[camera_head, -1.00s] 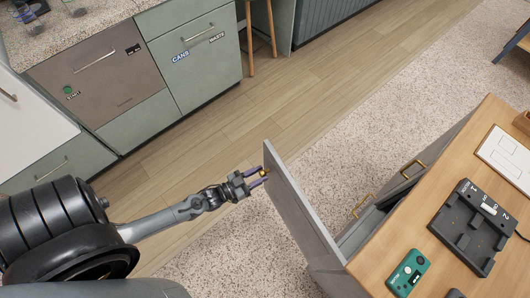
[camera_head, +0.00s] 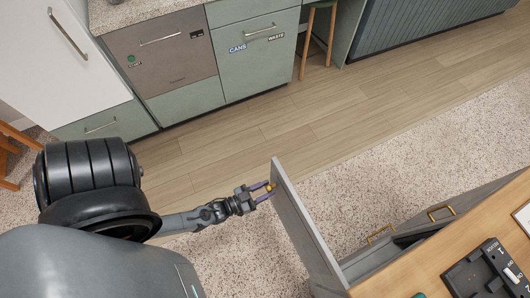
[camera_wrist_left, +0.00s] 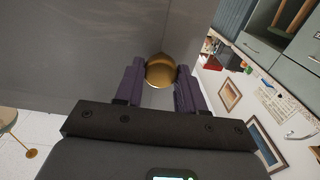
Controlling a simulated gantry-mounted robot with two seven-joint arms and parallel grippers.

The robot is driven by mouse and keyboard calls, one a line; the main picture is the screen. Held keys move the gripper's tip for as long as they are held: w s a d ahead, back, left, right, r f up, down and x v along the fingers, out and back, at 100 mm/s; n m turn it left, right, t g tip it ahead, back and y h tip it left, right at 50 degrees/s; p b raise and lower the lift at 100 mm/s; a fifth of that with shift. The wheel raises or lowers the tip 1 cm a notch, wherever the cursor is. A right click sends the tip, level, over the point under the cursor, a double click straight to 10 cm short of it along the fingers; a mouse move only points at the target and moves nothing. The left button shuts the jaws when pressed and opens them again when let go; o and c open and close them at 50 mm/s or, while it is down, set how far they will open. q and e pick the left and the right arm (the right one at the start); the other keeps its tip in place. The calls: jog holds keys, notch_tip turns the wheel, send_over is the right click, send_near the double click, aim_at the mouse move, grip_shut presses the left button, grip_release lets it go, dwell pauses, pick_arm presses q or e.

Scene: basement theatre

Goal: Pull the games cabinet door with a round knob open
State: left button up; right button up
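The grey games cabinet door (camera_head: 302,226) stands swung out from the cabinet below the wooden top. Its round brass knob (camera_head: 270,187) is at the door's far edge. My left gripper (camera_head: 267,189) comes in from the left, with its purple fingers on either side of the knob. In the left wrist view the knob (camera_wrist_left: 160,71) sits between the two fingertips, apparently touching both, against the grey door face (camera_wrist_left: 80,50). My right gripper is not in view.
The wooden cabinet top (camera_head: 415,265) carries a black charger-like dock (camera_head: 488,272). Brass bar handles (camera_head: 441,212) show on the cabinet front. Green kitchen units (camera_head: 255,55) stand at the back. Speckled carpet and wooden floor (camera_head: 330,115) between are clear.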

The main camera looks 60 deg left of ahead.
pick_arm(q)
jog(key=o, duration=0.4)
jog(key=s, duration=0.7)
jog(key=s+b, duration=0.1)
jog(key=s, duration=0.2)
jog(key=shift+s+a, duration=0.25)
jog(key=shift+s, duration=0.15)
